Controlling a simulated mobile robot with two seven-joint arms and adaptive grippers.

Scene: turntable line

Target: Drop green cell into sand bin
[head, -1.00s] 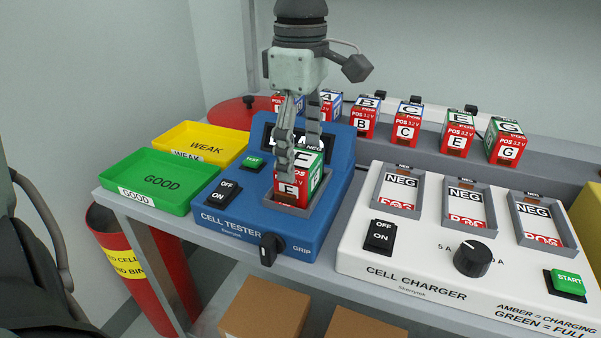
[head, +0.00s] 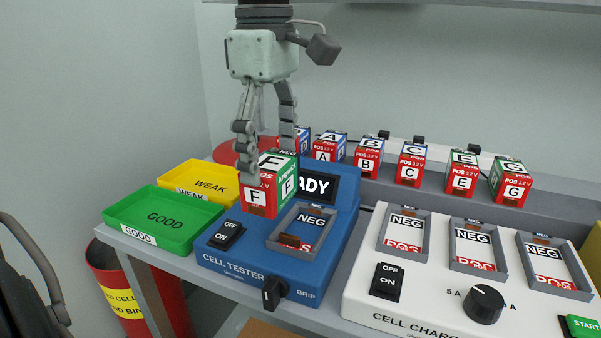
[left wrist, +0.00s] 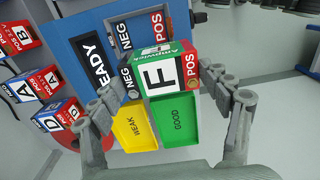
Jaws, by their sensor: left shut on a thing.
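The cell marked F (head: 269,186), red on its front with a green side, is held above the blue cell tester (head: 235,262). It also shows in the left wrist view (left wrist: 160,74). My left gripper (head: 266,152) is shut on it, one finger on each side. The tester's slot (head: 300,232) below is empty. The red bin (head: 104,260) with a yellow label ending in "BIN" stands on the floor at the lower left, below the bench; its inside is hidden. My right gripper is not in view.
The green GOOD tray (head: 150,208) and yellow WEAK tray (head: 190,170) lie left of the tester, empty. The white charger (head: 350,290) is on the right with empty bays. Several cells stand on the back ledge (head: 545,205). A red round object (head: 226,152) is behind the yellow tray.

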